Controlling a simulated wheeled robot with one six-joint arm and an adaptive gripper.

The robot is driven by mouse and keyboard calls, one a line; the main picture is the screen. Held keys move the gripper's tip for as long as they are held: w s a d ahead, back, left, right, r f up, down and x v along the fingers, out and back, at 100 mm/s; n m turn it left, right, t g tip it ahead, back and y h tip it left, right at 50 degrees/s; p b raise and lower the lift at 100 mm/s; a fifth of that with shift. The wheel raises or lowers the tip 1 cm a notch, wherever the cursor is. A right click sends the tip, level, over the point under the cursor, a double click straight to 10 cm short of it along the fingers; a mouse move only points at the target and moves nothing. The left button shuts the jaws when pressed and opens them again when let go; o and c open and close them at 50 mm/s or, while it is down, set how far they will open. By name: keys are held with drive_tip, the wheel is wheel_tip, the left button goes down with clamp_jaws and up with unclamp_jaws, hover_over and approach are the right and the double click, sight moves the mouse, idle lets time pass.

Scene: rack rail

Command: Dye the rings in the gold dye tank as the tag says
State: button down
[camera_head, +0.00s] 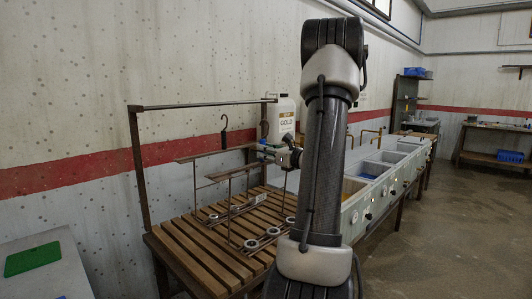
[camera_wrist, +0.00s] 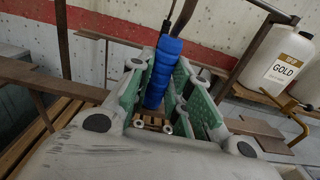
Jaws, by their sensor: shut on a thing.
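My gripper (camera_head: 289,156) is at the right end of a dark metal rack (camera_head: 229,205) in the head view. In the wrist view my gripper (camera_wrist: 158,112) is shut on a blue ribbed grip (camera_wrist: 162,75). Several grey rings (camera_head: 252,244) show low on the rack, at or just above the slatted table (camera_head: 178,254); I cannot tell whether they touch it. A white jug labelled GOLD (camera_head: 284,118) stands behind my gripper and also shows in the wrist view (camera_wrist: 281,66). I cannot make out a readable tag. My arm hides part of the tanks.
A row of tanks (camera_head: 352,217) runs to the right of the table, one with blue contents (camera_head: 368,176). Brass taps (camera_head: 372,131) stand behind them. The floor on the right is clear.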

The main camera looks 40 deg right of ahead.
drive_tip(key=shift+r, duration=0.2)
wheel_tip(320, 180, up, 3)
drive_tip(key=shift+f, duration=0.1)
idle(0.5)
drive_tip(key=s, duration=0.9)
drive_tip(key=shift+d, duration=0.35)
idle(0.4)
drive_tip(key=c, duration=1.9)
unclamp_jaws()
clamp_jaws()
